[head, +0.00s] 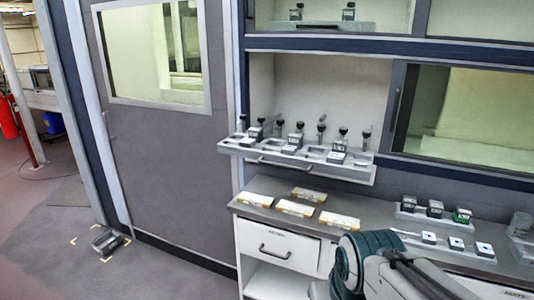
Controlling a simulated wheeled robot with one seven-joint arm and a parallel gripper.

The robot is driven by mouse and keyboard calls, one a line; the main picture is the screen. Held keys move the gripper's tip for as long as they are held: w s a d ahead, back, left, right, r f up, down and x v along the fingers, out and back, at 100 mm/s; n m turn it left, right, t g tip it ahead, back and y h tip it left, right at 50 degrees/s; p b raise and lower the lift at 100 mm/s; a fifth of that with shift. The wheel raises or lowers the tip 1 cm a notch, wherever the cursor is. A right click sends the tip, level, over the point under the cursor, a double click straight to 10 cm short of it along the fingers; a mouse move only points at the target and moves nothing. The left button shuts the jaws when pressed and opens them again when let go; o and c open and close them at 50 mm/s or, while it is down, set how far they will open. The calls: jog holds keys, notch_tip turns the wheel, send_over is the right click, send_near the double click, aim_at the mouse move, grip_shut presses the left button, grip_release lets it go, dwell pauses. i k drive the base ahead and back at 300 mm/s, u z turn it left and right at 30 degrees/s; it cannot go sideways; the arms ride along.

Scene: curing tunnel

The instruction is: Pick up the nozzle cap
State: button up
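I cannot tell for certain which thing is the nozzle cap; the parts here are small. Several small dark-topped parts with upright knobs (300,128) stand on a grey holder shelf (232,147) in the wall recess. Two dark cube-shaped parts (435,208) and a green-faced one (462,215) sit in a light rack on the counter at right. Several small white blocks with dark centres (456,243) sit in a lower rack in front of them. My arm shows at the lower right, in front of the counter; my gripper is not in view.
The grey counter (385,217) carries several yellow-and-white labelled blocks (295,208) at left. White drawers (277,245) are below. A grey device (107,241) lies on the floor inside yellow corner marks. A grey door (165,165) is shut. The floor at left is mostly clear.

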aim_at(291, 151)
jog(key=z, duration=0.05)
jog(key=k, duration=0.65)
jog(key=z, duration=0.3)
jog(key=i, duration=1.6)
jog(key=u, duration=0.6)
